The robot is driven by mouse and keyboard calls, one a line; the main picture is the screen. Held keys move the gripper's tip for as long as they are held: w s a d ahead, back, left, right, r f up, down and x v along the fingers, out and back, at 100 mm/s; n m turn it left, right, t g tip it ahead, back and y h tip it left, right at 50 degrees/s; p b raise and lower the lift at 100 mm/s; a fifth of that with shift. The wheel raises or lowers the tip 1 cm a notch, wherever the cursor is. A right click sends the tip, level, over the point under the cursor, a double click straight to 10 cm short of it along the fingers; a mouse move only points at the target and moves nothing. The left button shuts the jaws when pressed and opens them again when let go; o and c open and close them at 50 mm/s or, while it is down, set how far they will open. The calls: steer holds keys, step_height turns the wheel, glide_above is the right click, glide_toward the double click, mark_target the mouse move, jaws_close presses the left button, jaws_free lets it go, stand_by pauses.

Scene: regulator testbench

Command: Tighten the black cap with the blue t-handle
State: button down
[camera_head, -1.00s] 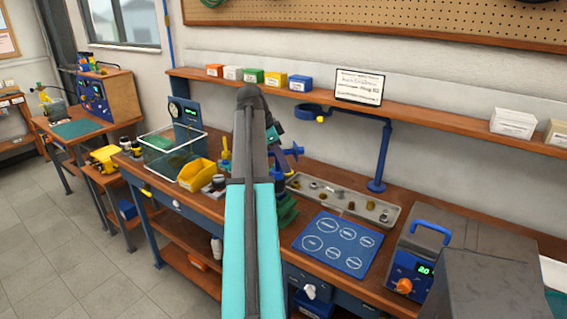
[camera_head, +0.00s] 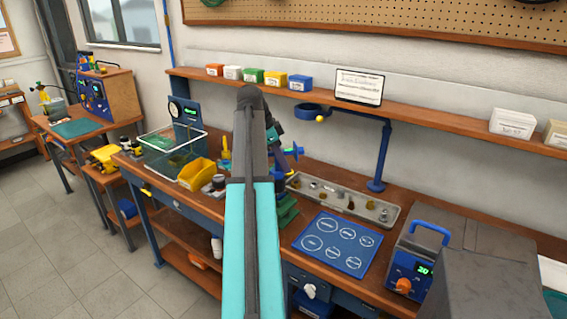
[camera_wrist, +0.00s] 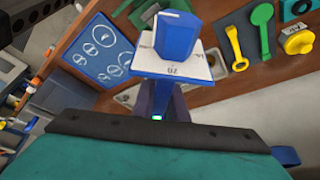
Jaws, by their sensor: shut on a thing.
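In the wrist view, a blue faceted piece (camera_wrist: 174,38) with a short white mark on top stands above a square white plate (camera_wrist: 200,68) with printed marks. It looks like part of the blue t-handle. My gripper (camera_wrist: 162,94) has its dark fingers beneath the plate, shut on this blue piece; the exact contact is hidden. In the head view, my arm covers most of the work spot, and a small part of the blue piece (camera_head: 291,152) shows just right of it. I cannot make out the black cap.
A blue mat with white circles (camera_head: 335,244) and a metal parts tray (camera_head: 388,217) lie right of my arm. A yellow bin (camera_head: 195,174) and clear tub (camera_head: 156,157) stand left. In the wrist view, a yellow wrench (camera_wrist: 235,50) and green tool (camera_wrist: 262,28) lie on the bench.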

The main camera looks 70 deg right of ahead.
mark_target(288, 150)
steer(key=shift+r+p, duration=1)
steer(key=shift+r, duration=0.6)
stand_by(0.8)
steer(key=shift+r+p, duration=1.4)
steer(key=shift+r, duration=1.05)
